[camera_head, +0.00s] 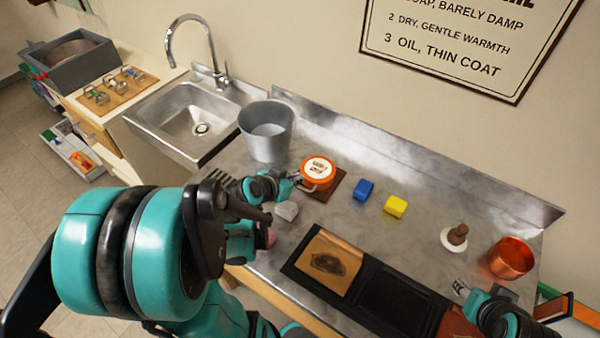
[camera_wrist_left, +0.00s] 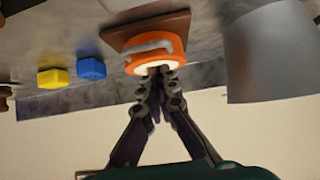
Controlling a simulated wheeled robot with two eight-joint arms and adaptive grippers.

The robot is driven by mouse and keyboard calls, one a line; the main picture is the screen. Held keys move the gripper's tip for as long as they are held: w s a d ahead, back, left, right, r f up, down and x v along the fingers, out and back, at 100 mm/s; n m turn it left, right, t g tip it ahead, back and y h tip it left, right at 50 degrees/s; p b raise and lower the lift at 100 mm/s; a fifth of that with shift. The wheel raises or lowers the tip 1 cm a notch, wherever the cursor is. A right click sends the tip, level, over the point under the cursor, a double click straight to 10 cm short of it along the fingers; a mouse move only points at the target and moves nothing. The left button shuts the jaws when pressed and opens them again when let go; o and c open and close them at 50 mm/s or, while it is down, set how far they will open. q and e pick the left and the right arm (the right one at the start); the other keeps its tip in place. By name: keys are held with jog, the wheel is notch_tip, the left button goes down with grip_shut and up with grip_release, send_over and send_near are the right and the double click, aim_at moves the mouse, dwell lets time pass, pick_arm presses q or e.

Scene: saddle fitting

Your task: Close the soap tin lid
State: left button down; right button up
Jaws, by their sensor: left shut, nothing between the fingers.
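The round orange soap tin (camera_head: 318,173) stands on a brown board (camera_head: 338,188) on the steel counter. Its white label with dark print faces up; whether the lid is fully seated is too small to tell. My left gripper (camera_head: 298,182) is shut and empty, at the tin's left front side. In the left wrist view the shut fingertips (camera_wrist_left: 160,72) overlap the edge of the tin's (camera_wrist_left: 147,52) white face; contact cannot be told. A pale grey band shows on the tin's side there. My right gripper (camera_head: 460,288) is low at the right, far from the tin; its finger gap is unclear.
A grey metal bucket (camera_head: 266,132) stands left of the tin. A blue block (camera_head: 363,190) and a yellow block (camera_head: 396,206) lie to its right. A dark tray (camera_head: 378,300) lies in front. A copper pot (camera_head: 511,258) stands at the right, a sink (camera_head: 195,120) at the left.

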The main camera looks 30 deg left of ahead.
pick_arm(q)
jog(key=f+b, duration=0.1)
jog(key=f, duration=0.1)
jog(key=s+f+b, duration=0.1)
jog(key=f+b, duration=0.1)
jog(key=shift+s+f+b, duration=0.25)
jog(key=shift+f+b, duration=0.2)
jog(key=shift+d, duration=0.1)
jog(key=shift+w+f, duration=0.2)
jog(key=shift+w, duration=0.15)
jog(key=shift+v, duration=4.05)
